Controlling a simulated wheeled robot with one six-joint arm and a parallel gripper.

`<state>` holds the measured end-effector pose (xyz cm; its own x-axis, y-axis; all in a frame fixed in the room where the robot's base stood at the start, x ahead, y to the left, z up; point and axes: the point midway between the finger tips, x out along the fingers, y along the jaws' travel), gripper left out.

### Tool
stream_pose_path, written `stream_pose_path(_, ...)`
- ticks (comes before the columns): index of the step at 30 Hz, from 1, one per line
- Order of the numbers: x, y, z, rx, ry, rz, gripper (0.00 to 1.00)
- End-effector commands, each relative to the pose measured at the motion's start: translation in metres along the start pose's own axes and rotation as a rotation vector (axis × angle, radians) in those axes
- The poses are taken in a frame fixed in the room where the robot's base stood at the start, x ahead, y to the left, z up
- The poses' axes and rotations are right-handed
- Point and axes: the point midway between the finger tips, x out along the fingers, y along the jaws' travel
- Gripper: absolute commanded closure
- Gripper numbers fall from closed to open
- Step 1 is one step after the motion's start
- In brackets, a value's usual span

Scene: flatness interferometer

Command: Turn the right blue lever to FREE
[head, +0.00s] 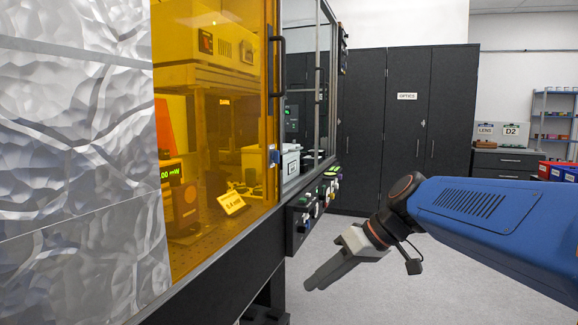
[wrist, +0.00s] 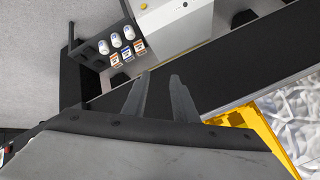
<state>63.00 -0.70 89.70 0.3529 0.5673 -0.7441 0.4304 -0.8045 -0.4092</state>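A small blue part (head: 274,156) sits on the edge of the amber enclosure door, beside the black handle. It may be a lever, but I cannot read any FREE marking or tell its setting. No second blue lever is clearly visible. My gripper (head: 316,283) hangs to the right of the enclosure's dark lower rail, pointing down and left, lower than the blue part and apart from it. In the wrist view my gripper (wrist: 160,80) has its two fingers parted with nothing between them. No blue lever is clear in the wrist view.
A dark control panel (head: 305,212) with several small knobs juts from the enclosure front. A dark holder (wrist: 98,50) with white-topped items shows in the wrist view. Black cabinets (head: 385,125) stand behind. The grey floor (head: 345,290) around my gripper is clear.

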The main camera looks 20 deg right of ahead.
Motion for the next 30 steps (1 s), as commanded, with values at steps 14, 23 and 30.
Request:
stream_pose_path(14,-0.119,0.069,-0.208,-0.428,0.606,-0.242,0.74)
stream_pose_path(23,-0.173,0.101,-0.249,-0.586,0.824,-0.211,0.74)
stream_pose_path(30,-0.162,0.094,-0.262,-0.592,0.83,-0.213,0.74)
